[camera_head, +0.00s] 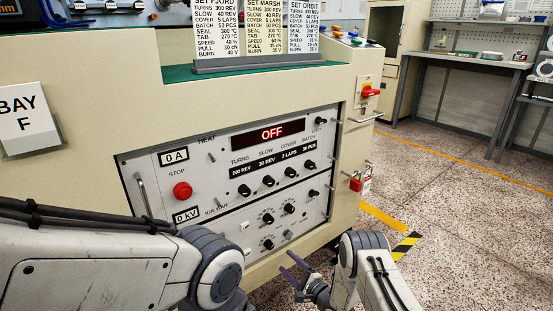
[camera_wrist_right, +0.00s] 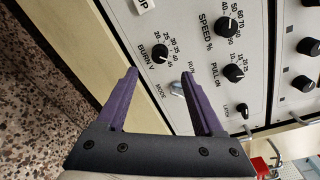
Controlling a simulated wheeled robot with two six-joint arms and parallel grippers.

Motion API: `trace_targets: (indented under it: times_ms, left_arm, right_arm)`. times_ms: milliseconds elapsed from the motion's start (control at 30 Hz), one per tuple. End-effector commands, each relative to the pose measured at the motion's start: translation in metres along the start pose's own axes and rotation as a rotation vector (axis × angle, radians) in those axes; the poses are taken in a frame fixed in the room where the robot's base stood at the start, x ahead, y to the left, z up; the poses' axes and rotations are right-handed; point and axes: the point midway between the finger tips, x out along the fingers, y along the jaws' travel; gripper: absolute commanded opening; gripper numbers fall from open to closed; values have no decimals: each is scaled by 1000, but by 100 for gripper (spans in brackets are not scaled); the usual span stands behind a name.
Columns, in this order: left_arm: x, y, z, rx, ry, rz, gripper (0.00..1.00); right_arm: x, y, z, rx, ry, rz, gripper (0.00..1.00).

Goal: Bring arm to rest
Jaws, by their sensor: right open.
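My right gripper (camera_head: 291,262) is open and empty, in front of the lower right part of the control panel (camera_head: 326,216). In the right wrist view its two purple fingers (camera_wrist_right: 160,74) point at the panel face. A MODE toggle switch (camera_wrist_right: 177,88) shows between the fingers, close to the right one, with the BURN V knob (camera_wrist_right: 159,53) just beyond the tips. I cannot tell whether a finger touches the panel. My left arm (camera_head: 95,265) reaches in from the left across the lower front of the machine; its gripper is out of view.
The red display (camera_head: 268,133) reads OFF. A red stop button (camera_head: 182,192) and several knobs sit on the panel. A red switch (camera_head: 370,91) and a red padlock (camera_head: 362,184) are on the cabinet's right side. Open speckled floor (camera_head: 465,220) lies to the right, before a workbench (camera_head: 470,60).

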Motion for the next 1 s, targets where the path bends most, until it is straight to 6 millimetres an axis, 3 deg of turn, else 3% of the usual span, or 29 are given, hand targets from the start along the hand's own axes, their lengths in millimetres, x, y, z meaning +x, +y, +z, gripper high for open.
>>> trace_targets:
  times_ms: [100,233,367,467,667,800,1000]
  left_arm:
    - [-8,1,0,0,0,0,50]
    - [-14,1,-1,0,0,0,50]
    - [-20,2,-1,0,0,0,50]
    - [-26,2,-1,0,0,0,50]
    - [-36,3,-2,0,0,0,50]
    - [-43,3,-2,0,0,0,50]
    - [-51,4,-3,0,0,0,50]
  right_arm:
    - [27,-34,24,-189,47,93,69]
    - [44,-69,59,-454,112,252,69]
    - [41,-99,99,-691,143,422,69]
    - [26,-120,136,-864,138,565,69]
    - [-42,-150,215,-1165,35,866,69]
    - [-114,-160,269,-1331,-127,1068,69]
    - [-220,-162,326,-1490,-435,1279,69]
